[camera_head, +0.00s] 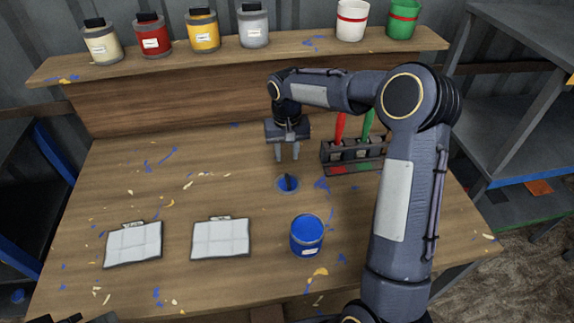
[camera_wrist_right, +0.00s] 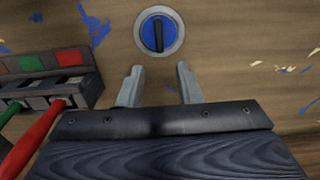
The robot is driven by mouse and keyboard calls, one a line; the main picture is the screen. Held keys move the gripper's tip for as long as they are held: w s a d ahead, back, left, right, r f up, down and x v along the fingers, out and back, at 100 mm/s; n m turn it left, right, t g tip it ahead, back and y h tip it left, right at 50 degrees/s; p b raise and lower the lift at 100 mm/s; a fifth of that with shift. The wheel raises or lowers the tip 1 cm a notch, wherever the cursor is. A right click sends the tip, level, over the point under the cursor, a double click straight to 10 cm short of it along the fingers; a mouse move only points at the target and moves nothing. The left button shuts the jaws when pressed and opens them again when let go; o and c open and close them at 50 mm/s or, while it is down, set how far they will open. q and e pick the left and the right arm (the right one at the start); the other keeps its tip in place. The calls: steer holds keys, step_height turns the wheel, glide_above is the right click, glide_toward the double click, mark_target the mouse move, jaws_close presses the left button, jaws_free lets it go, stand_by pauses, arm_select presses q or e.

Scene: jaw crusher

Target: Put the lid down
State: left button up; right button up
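The lid (camera_head: 288,185) is a small round blue disc with a grey rim and a dark upright handle. It lies flat on the wooden table, and it also shows in the right wrist view (camera_wrist_right: 159,33). My right gripper (camera_head: 288,158) is open and empty, above the table and a little behind the lid. Its two fingers (camera_wrist_right: 158,84) are apart, with nothing between them, and the lid is clear of them. A blue jar (camera_head: 307,236) with a white label stands nearer the front of the table. My left gripper cannot be made out.
A rack (camera_head: 352,155) with red and green handled tools stands right of my right gripper. Several jars and two buckets (camera_head: 352,20) (camera_head: 403,18) stand on the rear shelf (camera_head: 180,58). The table's left middle is mostly free.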

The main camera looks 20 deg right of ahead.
steer(key=s+r+t+y, duration=0.1)
steer(key=s+r+t, duration=0.1)
steer(key=s+r, duration=1.15)
steer(key=s+a+f+t+y, duration=0.1)
steer(key=s+a+f, duration=0.1)
steer(key=s, duration=0.6)
steer(key=s+a+f+n+t+y, duration=0.1)
steer(key=s+a+f+t, duration=0.1)
steer(key=s, duration=0.7)
steer(key=shift+a+f+t+y, duration=0.3)
steer(key=shift+a+f+y, duration=0.1)
steer(key=shift+a+f, duration=0.15)
steer(key=shift+d, duration=0.1)
